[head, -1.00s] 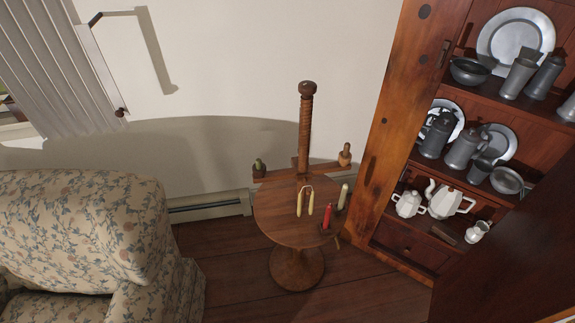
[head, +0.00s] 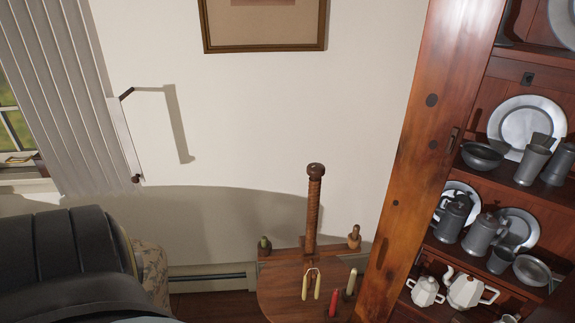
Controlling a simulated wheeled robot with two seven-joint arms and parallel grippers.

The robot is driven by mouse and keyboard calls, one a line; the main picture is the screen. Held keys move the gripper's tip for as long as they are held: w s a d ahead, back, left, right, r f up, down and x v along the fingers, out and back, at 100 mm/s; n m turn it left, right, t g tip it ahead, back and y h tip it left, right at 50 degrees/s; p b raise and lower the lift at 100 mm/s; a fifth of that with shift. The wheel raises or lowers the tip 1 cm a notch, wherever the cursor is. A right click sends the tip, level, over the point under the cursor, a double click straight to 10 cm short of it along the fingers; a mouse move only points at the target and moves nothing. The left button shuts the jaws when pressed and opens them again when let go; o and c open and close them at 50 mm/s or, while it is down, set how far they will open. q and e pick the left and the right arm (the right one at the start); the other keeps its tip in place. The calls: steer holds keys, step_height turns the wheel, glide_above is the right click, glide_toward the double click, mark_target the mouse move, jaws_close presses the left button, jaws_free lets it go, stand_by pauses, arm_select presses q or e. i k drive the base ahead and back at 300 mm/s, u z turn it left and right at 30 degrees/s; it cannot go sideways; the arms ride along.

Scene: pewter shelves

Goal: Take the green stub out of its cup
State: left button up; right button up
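The green stub (head: 264,242) stands upright in a small brown cup (head: 264,251) at the left end of the wooden candle stand's crossbar (head: 285,252). Only the stub's upper part shows above the cup. A similar cup with a tan stub (head: 354,231) is at the right end of the crossbar. The ridged wooden post (head: 314,210) rises between them. Neither of my grippers is in view. A large dark part of mine fills the lower left of the head view, far from the cup.
The round tabletop (head: 285,285) carries a red candle (head: 333,303), a cream candle (head: 351,282) and two pale candles (head: 306,286) joined by a wick. A wooden cupboard (head: 415,150) with pewter stands at right. A flowered armchair (head: 150,272) is partly hidden at lower left.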

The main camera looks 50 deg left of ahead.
mark_target(264, 240)
steer(key=i, duration=0.75)
steer(key=u, duration=2.95)
